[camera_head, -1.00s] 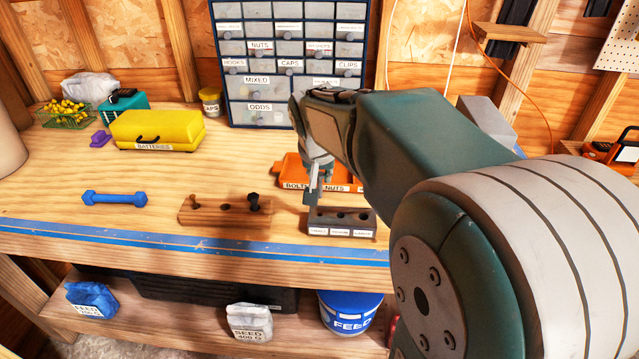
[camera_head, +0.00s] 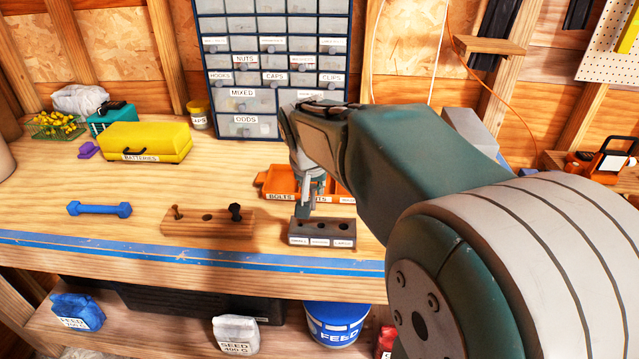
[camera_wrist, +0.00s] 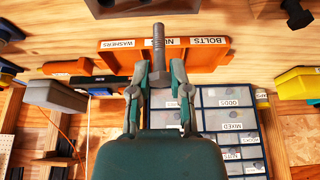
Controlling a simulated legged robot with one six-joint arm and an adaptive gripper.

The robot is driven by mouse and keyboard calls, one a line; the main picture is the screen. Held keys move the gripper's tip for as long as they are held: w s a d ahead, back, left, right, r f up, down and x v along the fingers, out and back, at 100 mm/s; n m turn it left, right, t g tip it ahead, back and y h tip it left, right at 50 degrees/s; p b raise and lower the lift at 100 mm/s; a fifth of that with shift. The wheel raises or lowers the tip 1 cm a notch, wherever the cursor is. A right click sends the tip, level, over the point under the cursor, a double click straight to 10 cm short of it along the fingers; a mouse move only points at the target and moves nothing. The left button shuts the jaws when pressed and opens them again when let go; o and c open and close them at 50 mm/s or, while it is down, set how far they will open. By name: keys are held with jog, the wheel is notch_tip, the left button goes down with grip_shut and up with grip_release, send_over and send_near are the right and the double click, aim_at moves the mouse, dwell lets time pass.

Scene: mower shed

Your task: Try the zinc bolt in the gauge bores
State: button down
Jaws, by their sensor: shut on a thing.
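My gripper (camera_wrist: 158,80) is shut on the zinc bolt (camera_wrist: 158,48), a grey threaded bolt whose shank points away from the fingers in the wrist view. In the head view my gripper (camera_head: 304,206) hangs over the bench by the left end of the gauge block (camera_head: 347,238). The block is dark, with several bores on top and white labels on its front; its edge also shows at the top of the wrist view (camera_wrist: 128,10). The bolt looks clear of the bores, though its tip is hard to make out in the head view.
A wooden rack (camera_head: 190,229) left of the block holds a brown bolt (camera_head: 176,212) and a black bolt (camera_head: 235,211), with an empty hole between. An orange labelled tray (camera_head: 270,182) lies behind my gripper. A blue dumbbell-shaped object (camera_head: 98,209) and yellow battery case (camera_head: 146,142) lie left.

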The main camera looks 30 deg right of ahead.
jog(key=shift+f, duration=0.45)
jog(key=d+f, duration=0.2)
jog(key=d, duration=0.1)
jog(key=shift+f, duration=0.4)
jog(key=shift+d+f, duration=0.2)
jog(key=shift+f, duration=0.15)
jog(key=shift+a+f, duration=0.1)
jog(key=shift+f, duration=0.2)
jog(key=shift+a+f, duration=0.15)
jog(key=shift+a, duration=1)
jog(key=shift+d, duration=0.7)
jog(key=shift+d, duration=0.1)
jog(key=shift+d+f, duration=0.1)
jog(key=shift+d, duration=0.2)
